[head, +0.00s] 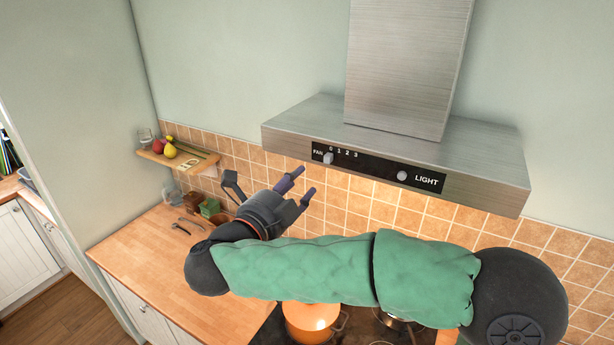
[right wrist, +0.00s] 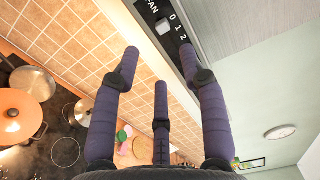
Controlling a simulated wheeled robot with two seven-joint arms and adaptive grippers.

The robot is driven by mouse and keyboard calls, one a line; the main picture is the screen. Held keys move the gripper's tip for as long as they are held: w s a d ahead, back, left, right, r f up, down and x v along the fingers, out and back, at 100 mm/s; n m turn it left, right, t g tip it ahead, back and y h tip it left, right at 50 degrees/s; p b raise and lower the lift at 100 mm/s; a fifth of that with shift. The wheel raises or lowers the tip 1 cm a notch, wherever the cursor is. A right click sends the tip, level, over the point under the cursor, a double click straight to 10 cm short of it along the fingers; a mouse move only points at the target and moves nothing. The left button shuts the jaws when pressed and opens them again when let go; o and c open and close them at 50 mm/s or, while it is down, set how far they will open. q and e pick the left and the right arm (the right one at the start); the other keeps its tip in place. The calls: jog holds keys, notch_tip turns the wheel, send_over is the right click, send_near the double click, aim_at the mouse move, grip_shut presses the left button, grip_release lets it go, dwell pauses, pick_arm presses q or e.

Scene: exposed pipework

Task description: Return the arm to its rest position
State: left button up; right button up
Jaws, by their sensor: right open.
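My right arm reaches across the head view in a green sleeve. Its dark gripper (head: 303,181) is open and empty, with purple-grey fingers spread apart. It is in front of the tiled wall, below and left of the range hood (head: 310,115) in the picture. In the right wrist view the spread fingers (right wrist: 159,62) have nothing between them. The hood's FAN knob (head: 328,158) is just beyond the fingertips and shows apart from them; it also appears in the right wrist view (right wrist: 163,26). The LIGHT knob (head: 402,176) is farther right. My left gripper is not in view.
An orange-lidded pot (head: 312,318) stands on the dark hob (head: 270,332) below my arm. A wooden counter (head: 145,262) holds utensils and small containers. A wall shelf (head: 180,158) carries fruit and a glass. The air left of the gripper looks clear.

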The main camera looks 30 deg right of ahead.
jog(key=shift+s+a, duration=0.3)
jog(key=shift+a, duration=0.2)
